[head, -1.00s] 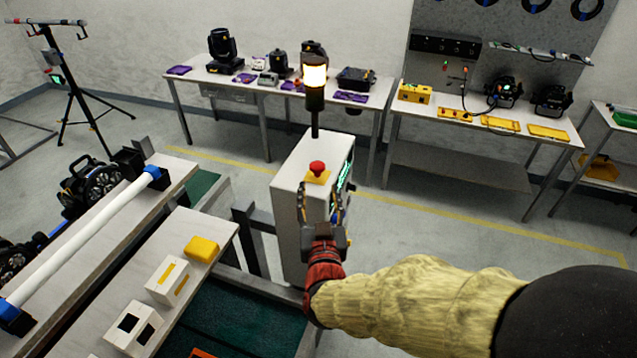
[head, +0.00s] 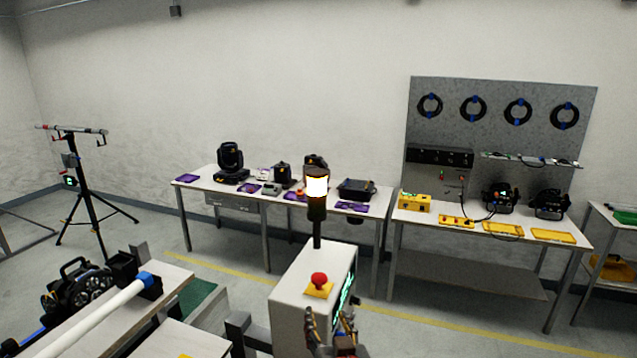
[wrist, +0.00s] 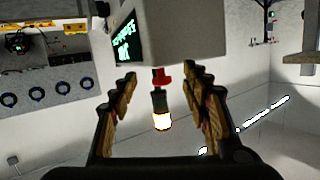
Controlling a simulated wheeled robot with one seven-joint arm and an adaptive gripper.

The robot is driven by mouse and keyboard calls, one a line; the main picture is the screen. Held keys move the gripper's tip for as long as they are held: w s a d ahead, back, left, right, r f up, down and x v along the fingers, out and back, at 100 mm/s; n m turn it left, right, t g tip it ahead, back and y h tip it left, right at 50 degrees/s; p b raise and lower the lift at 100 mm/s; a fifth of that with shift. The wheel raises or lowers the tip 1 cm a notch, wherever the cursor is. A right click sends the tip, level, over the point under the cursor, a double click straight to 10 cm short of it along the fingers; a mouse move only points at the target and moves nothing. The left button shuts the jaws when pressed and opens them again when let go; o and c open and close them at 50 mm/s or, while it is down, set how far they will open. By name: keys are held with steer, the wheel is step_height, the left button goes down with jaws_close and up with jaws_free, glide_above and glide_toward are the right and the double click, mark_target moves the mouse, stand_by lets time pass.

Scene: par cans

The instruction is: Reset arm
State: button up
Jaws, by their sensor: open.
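My gripper (head: 330,320) shows at the bottom edge of the head view, in front of a white control box (head: 291,308). The box carries a red button on a yellow base (head: 319,283) and a lit lamp on a black post (head: 317,187). In the wrist view, which is upside down, my gripper (wrist: 160,82) is open with its two fingers apart and nothing held between them. The red button (wrist: 161,77) and glowing lamp (wrist: 161,121) show beyond the gap. Most of my arm is out of the head view.
A bench with a white tube (head: 100,318) stands at the lower left. A tripod stand (head: 84,190) is at the far left. A table of stage lights (head: 222,190) and a workbench with yellow trays (head: 553,236) stand along the back wall. Floor between them is clear.

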steer(key=s+d+f+g+h+b, duration=0.1)
steer(key=s+d+f+g+b, duration=0.3)
steer(key=s+d, duration=0.4)
steer(key=s+d+f+g+h+b, duration=0.1)
steer(key=s+d+f+g+b, duration=0.4)
steer(key=s, duration=1.2)
steer(key=d+f+b, duration=0.1)
steer(key=d, duration=0.3)
steer(key=shift+s+f+m+h, duration=0.15)
steer(key=shift+m+h, duration=0.15)
steer(key=shift+m, duration=0.1)
steer(key=shift+c, duration=0.4)
